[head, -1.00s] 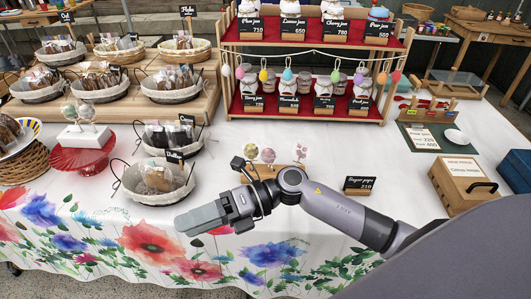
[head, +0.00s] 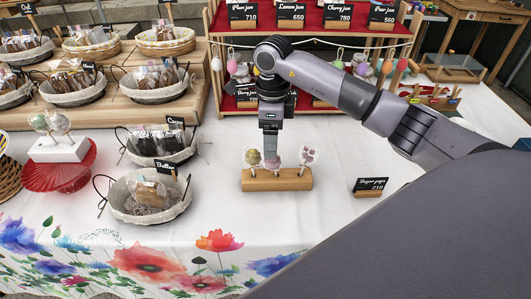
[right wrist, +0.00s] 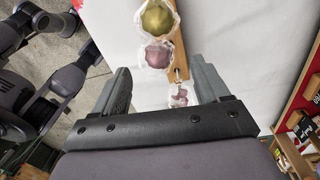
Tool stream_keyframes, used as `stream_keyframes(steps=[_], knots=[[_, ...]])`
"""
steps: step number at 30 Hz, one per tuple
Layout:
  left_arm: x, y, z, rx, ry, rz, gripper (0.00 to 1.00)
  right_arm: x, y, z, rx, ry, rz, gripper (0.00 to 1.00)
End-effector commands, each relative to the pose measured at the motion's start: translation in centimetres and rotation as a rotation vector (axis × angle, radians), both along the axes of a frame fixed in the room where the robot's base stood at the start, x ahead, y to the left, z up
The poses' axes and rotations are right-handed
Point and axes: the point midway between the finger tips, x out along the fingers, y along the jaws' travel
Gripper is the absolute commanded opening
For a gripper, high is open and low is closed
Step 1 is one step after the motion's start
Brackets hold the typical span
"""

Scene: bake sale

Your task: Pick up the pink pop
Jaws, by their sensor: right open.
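A wooden pop stand (head: 277,181) stands on the white tablecloth with a yellow-green pop (head: 252,157), a pink pop and a pale pink-and-white pop (head: 309,156) in a row. My right gripper (head: 270,157) points down over the middle of the stand and partly hides the pink pop in the head view. In the right wrist view the pink pop (right wrist: 157,55) is a wrapped mauve ball, near the fingertips and between their lines. The right gripper (right wrist: 158,74) is open, with nothing clamped. My left gripper is not in view.
A jam shelf (head: 330,108) stands close behind my right arm. A "Sugar pops" sign (head: 370,187) is right of the stand. Wire-handled baskets (head: 172,205) and a red cake stand (head: 75,178) are at left. The cloth in front of the stand is clear.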

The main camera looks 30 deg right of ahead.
Motion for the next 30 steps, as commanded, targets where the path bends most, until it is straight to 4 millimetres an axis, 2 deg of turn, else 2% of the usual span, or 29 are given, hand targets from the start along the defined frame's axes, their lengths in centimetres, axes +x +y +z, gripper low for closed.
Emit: stream_keyframes(steps=[8,18,26,27,30], knots=[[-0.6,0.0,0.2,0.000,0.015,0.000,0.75,-0.4,0.0,-2.5,0.001,0.003,0.000,0.75],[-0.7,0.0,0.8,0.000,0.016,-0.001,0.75,-1.0,-0.2,-6.6,0.003,0.002,0.000,0.75],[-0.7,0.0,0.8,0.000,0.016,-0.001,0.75,-0.9,-0.3,-7.0,0.001,0.000,0.001,0.75],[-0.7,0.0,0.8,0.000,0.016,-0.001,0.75,-0.9,-0.3,-7.0,0.001,0.000,0.001,0.68],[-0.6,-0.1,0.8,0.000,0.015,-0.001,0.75,-0.9,-0.2,-7.0,0.001,0.000,0.001,0.38]])
